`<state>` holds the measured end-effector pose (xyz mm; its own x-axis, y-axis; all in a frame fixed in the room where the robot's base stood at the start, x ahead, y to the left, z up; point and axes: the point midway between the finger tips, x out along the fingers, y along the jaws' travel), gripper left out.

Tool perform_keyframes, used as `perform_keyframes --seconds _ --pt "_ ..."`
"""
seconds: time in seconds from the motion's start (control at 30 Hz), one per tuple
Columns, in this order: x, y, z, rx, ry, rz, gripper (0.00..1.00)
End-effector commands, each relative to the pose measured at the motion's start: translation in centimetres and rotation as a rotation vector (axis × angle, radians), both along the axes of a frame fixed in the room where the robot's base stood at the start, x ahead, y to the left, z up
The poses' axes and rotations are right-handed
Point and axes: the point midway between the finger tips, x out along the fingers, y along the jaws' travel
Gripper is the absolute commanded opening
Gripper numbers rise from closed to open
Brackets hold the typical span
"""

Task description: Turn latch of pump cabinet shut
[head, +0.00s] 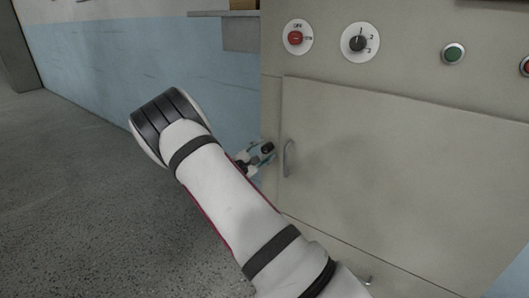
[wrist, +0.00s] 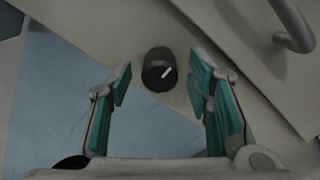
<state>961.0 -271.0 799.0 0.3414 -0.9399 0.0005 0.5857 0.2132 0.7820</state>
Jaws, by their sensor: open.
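My gripper (wrist: 161,92) is open, with one teal-padded finger on each side of the knob. I see a gap on both sides and no clear contact. In the head view my gripper (head: 264,151) is small, left of the door handle (head: 288,158), partly behind my arm. The handle also shows in the wrist view (wrist: 292,24). The cabinet door (head: 400,170) looks closed.
A blue and white wall (head: 120,60) stands behind on the left. A grey shelf (head: 225,14) juts out there. The floor (head: 70,200) at left is clear.

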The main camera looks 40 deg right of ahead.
Motion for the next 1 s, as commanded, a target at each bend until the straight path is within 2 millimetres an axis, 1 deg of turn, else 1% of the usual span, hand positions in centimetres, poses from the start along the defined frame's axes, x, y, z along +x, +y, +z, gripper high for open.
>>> perform_keyframes --seconds 0.03,0.17,0.43,0.47,0.5,0.57,0.6,0.63,0.67,1.0 --pt "0.14 -0.42 -0.04 -0.001 0.000 -0.001 0.46" --pt "0.34 -0.98 -0.02 0.001 0.000 -0.001 0.46" --pt "0.38 -1.06 0.01 0.000 0.000 0.000 0.46" --pt "0.38 -1.05 0.01 0.000 0.000 0.000 0.41" --pt "0.38 -1.06 0.01 0.000 0.000 0.000 0.32" --pt "0.38 -1.04 0.01 0.000 0.000 0.000 0.19" --pt "0.38 -1.04 0.01 0.000 0.000 0.000 0.10" --pt "0.37 -1.05 0.01 0.000 0.000 0.000 0.03" --pt "0.37 -1.04 0.01 0.000 0.000 0.000 0.00" --pt "0.37 -1.01 0.00 -0.010 0.031 0.000 0.00"
